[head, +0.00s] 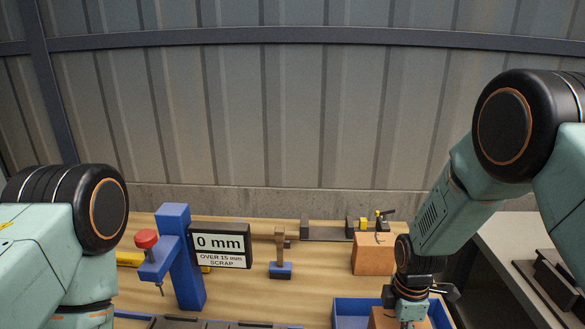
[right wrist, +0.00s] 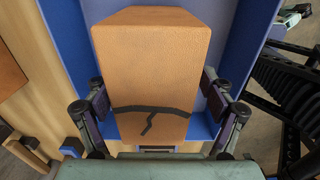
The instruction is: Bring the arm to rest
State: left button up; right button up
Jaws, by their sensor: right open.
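My right arm (head: 445,205) reaches down from the right in the head view. Its gripper (head: 408,300) is over the blue tray (head: 345,305) at the bottom. In the right wrist view my right gripper (right wrist: 153,95) is open, with one finger on each side of a brown block (right wrist: 150,60). The block stands in the tray and has a dark branching crack line across it. Small gaps show between fingers and block. My left arm (head: 85,215) shows only at the left edge; its gripper is out of view.
On the wooden bench stand a blue gauge post (head: 180,255) with a red knob, a display (head: 220,245) reading 0 mm, a small blue-based stand (head: 280,268) and another brown block (head: 370,252). A grey table (head: 520,250) is at right. The bench's middle front is partly clear.

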jog(key=shift+w+r, duration=0.1)
jog(key=shift+r, duration=1.55)
